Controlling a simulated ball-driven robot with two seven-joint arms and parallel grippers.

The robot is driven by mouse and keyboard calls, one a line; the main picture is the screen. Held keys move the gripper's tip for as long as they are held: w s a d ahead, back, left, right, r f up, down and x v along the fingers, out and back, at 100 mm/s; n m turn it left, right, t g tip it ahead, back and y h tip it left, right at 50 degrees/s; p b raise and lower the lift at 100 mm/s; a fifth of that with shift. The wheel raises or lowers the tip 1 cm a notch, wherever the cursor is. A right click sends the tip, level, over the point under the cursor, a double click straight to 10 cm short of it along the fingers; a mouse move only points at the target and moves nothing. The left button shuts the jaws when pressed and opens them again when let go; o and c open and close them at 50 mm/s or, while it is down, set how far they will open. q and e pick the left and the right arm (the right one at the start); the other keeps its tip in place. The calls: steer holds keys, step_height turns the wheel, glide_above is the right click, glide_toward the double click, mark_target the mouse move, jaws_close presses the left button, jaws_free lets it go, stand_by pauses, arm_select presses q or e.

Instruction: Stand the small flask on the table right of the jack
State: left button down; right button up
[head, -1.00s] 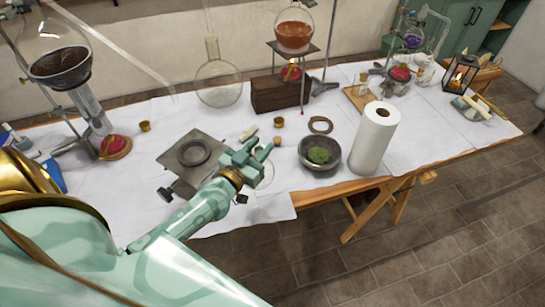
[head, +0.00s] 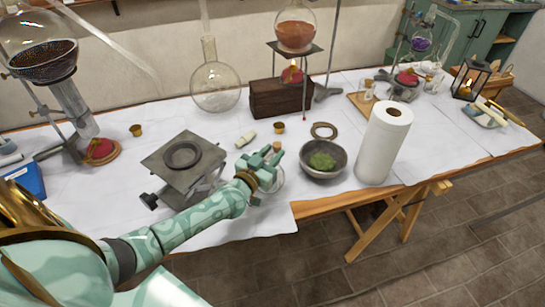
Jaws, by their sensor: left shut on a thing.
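The small flask (head: 276,181) is clear glass with a cork in its neck (head: 277,147). It is in the head view, right of the jack, and partly hidden by my left gripper. My left gripper (head: 268,158) is shut on the flask near its neck. The flask's round body shows below the fingers, over the white cloth; I cannot tell whether its base touches the table. The jack (head: 160,162) is a grey metal stand with a dark ring (head: 182,155) on its top plate. My right gripper is not in view.
A stone bowl with green stuff (head: 322,161) and a paper towel roll (head: 383,145) stand right of the flask. A small cork cup (head: 279,127), a pale block (head: 245,140) and a flat ring (head: 324,130) lie behind. The table's front edge (head: 325,206) is close.

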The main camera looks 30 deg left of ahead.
arm_select(q)
steer(key=shift+r, duration=0.2)
steer(key=shift+f, duration=0.2)
steer(key=c, duration=1)
jaws_free()
steer(key=shift+c, duration=0.2)
steer(key=shift+r, duration=0.1)
steer(key=shift+s+r, duration=0.15)
steer(key=shift+s, duration=0.05)
steer(key=s+p, duration=0.2)
steer(key=s, duration=0.9)
steer(key=shift+s+p, duration=0.4)
